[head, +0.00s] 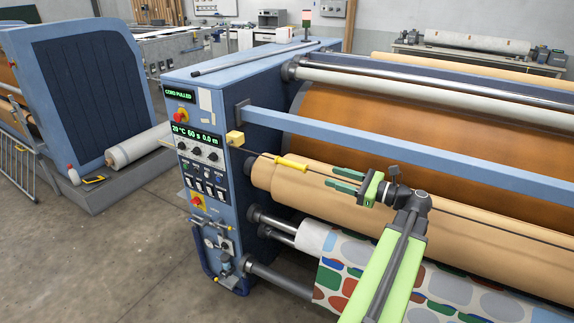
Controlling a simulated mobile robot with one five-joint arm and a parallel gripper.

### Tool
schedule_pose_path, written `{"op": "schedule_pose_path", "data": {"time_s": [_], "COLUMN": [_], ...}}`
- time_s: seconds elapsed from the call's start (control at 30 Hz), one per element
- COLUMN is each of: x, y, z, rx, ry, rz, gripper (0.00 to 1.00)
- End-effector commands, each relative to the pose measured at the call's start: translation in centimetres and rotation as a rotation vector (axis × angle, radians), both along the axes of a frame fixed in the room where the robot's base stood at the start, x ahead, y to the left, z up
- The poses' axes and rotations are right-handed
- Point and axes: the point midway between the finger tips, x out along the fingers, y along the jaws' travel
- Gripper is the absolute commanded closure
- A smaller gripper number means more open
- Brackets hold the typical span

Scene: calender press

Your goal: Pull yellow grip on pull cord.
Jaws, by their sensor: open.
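The yellow grip (291,163) is a short yellow sleeve on the thin dark pull cord (258,153). The cord runs from a yellow box (235,139) on the blue machine cabinet, slanting down to the right in front of the rollers. My gripper (333,178) is open, with dark green fingers pointing left towards the grip. It is just right of the grip in the picture and apart from it. The cord seems to pass between the fingers; depth is hard to tell. Part of the cord is hidden behind my wrist.
The small upper display (181,95) on the cabinet reads "CORD PULLED". A blue bar (330,134) crosses above the cord. A tan roller (285,180) lies behind the cord, and patterned fabric (330,277) below. Open floor (110,265) lies at the left.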

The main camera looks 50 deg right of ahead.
Motion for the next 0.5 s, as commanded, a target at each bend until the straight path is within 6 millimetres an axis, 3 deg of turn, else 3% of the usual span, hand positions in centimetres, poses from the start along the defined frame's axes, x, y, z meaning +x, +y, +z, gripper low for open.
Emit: {"op": "schedule_pose_path", "data": {"time_s": [0.17, 0.5], "x": [2.0, 10.4], "y": [0.6, 2.7], "z": [0.0, -0.1], "rx": [-0.002, -0.004], "ry": [0.001, 0.002], "rz": [0.005, 0.009], "gripper": [0.59, 0.59]}}
